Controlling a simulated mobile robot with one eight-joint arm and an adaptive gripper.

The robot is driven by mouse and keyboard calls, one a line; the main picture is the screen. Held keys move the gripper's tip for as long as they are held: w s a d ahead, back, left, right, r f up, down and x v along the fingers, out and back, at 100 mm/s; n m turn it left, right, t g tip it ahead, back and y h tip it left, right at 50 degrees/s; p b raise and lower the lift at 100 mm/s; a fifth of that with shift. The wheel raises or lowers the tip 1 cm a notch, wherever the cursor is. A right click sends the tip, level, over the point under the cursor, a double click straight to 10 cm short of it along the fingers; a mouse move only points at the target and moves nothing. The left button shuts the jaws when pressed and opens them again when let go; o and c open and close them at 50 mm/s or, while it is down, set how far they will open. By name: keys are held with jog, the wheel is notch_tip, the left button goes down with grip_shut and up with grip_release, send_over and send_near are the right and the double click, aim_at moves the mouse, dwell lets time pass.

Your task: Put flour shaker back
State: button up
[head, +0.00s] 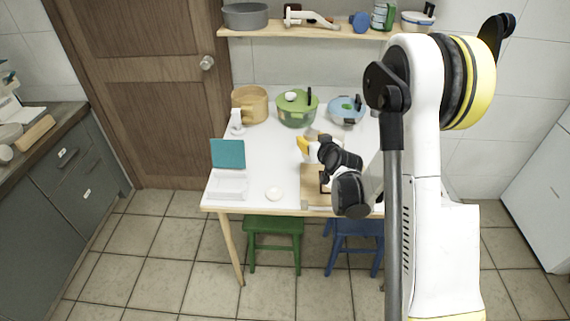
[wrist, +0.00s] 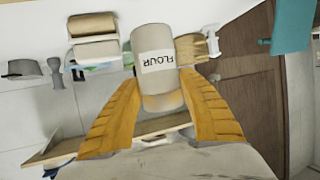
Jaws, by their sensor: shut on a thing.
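The flour shaker (wrist: 150,42) is a pale cylinder with a white FLOUR label, which reads upside down in the wrist view. My gripper (wrist: 160,82) has its two yellow fingers on either side of the shaker and is shut on it. In the head view my gripper (head: 303,144) is over the middle right of the white table (head: 262,160). The shaker cannot be made out clearly in the head view, where my gripper and arm cover that area.
A wooden shelf (head: 300,33) above the table holds a grey pot (head: 245,16), a green can (head: 383,15) and other items. A tan pot (head: 249,105), green pot (head: 297,108) and blue pot (head: 346,110) stand along the table's back. An open teal-lidded box (head: 228,154) is at left.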

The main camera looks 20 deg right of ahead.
jog(key=shift+w+a+f+b, duration=1.1)
jog(key=shift+a+f, duration=0.5)
jog(key=shift+f, duration=0.15)
jog(key=shift+w+a+f+b, duration=0.95)
jog(key=shift+a+f+b, duration=0.2)
jog(key=shift+a+f, duration=0.6)
jog(key=shift+w+a+f+b, duration=1.1)
jog(key=shift+a+f, duration=0.4)
jog(key=shift+f, duration=0.3)
jog(key=o, duration=1.2)
